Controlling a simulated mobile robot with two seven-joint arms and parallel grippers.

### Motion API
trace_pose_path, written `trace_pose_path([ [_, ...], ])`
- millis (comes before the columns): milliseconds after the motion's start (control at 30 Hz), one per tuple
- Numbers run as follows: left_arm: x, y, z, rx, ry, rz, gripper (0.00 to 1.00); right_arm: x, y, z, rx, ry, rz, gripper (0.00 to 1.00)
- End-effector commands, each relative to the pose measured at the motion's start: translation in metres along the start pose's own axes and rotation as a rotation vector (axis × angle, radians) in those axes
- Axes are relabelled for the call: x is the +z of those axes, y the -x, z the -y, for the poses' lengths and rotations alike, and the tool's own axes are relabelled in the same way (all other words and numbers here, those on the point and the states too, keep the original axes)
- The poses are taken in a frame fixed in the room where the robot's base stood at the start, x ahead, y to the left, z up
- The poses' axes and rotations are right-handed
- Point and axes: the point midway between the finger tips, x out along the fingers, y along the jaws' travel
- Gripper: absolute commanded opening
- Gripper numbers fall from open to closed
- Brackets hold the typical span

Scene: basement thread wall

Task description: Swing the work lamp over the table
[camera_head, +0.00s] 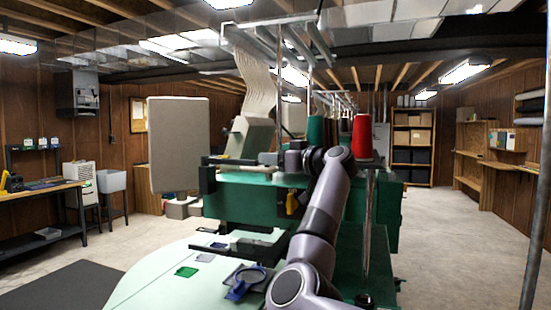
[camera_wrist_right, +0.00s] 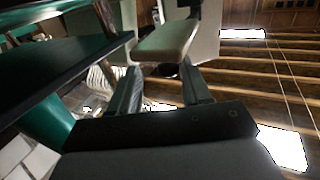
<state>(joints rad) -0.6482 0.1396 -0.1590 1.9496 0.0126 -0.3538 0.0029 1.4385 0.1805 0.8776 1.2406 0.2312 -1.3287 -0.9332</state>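The pale green table (camera_head: 140,285) is at the lower middle of the head view. I cannot pick out the work lamp with certainty. A small pale head (camera_head: 180,208) sits below a large upright grey-beige panel (camera_head: 180,140), left of my right gripper (camera_head: 207,172). In the right wrist view, a beige slab (camera_wrist_right: 166,42) lies just beyond the tips of my right gripper (camera_wrist_right: 160,80). The fingers are apart, with a gap between them. I cannot tell whether they touch the slab. My left gripper is out of view.
A green embroidery machine (camera_head: 265,205) stands behind the table, with thread cones (camera_head: 362,138) above. A workbench (camera_head: 40,190) is at the left. The floor at the right is open.

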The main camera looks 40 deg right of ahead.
Motion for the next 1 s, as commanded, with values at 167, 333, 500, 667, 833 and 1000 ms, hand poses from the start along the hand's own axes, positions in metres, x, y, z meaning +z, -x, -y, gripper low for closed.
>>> trace_pose_path([
  [167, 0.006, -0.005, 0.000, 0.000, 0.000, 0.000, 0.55, 0.002, 0.008, -0.001, 0.003, 0.001, -0.001, 0.47],
  [333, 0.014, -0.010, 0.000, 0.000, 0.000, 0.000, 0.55, 0.003, 0.020, 0.000, 0.002, 0.001, -0.001, 0.47],
  [500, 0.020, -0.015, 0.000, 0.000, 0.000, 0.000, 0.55, 0.002, 0.032, 0.000, 0.003, 0.001, -0.001, 0.47],
  [667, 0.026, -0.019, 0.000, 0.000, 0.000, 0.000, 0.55, 0.002, 0.043, 0.000, 0.003, 0.000, -0.001, 0.47],
  [833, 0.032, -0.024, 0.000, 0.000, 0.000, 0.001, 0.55, 0.003, 0.055, 0.001, 0.003, 0.001, 0.000, 0.47],
  [1000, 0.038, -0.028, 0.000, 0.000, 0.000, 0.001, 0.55, 0.002, 0.067, 0.001, 0.002, 0.001, -0.001, 0.47],
])
